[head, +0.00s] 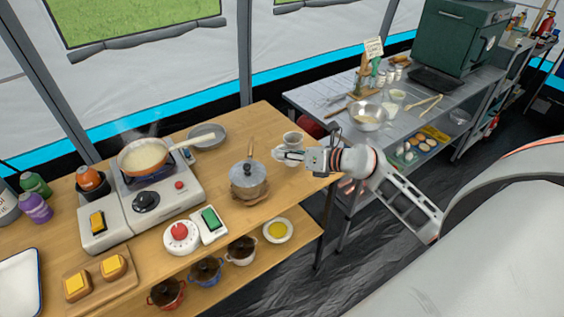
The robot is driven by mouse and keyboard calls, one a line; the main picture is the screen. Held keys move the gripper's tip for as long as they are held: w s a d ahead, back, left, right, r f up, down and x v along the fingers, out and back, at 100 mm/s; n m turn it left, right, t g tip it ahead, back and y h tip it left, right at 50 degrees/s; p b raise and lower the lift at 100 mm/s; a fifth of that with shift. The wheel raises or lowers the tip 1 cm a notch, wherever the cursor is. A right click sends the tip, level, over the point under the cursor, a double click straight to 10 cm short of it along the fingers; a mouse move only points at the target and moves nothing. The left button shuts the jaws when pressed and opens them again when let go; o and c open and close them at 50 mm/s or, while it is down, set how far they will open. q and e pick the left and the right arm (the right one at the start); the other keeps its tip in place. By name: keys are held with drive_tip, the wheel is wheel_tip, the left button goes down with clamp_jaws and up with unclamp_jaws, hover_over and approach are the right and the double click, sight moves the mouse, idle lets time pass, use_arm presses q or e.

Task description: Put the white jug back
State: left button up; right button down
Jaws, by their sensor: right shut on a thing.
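The white jug (293,138) is at the right end of the wooden table, beside the lidded pot. My right gripper (288,155) reaches in from the right and is shut on the jug. The fingers cover the jug's lower part, so I cannot tell whether it touches the tabletop. The jug looks about upright, and its contents are too small to make out. My left gripper is not in view.
A lidded pot (248,180) stands just left of the jug. A pan (145,157) steams on the stove (165,205). A grey plate (207,135) lies behind. A metal table (330,98) at right holds a steel bowl (367,117) and an egg tray (408,152).

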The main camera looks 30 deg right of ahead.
sight(277, 160)
drive_tip(key=shift+f, duration=1.45)
drive_tip(key=shift+f, duration=0.1)
drive_tip(key=c, duration=2.6)
unclamp_jaws()
drive_tip(key=shift+f+b, duration=0.15)
drive_tip(key=shift+b, duration=0.15)
drive_tip(key=o, duration=0.4)
drive_tip(key=shift+o, duration=0.2)
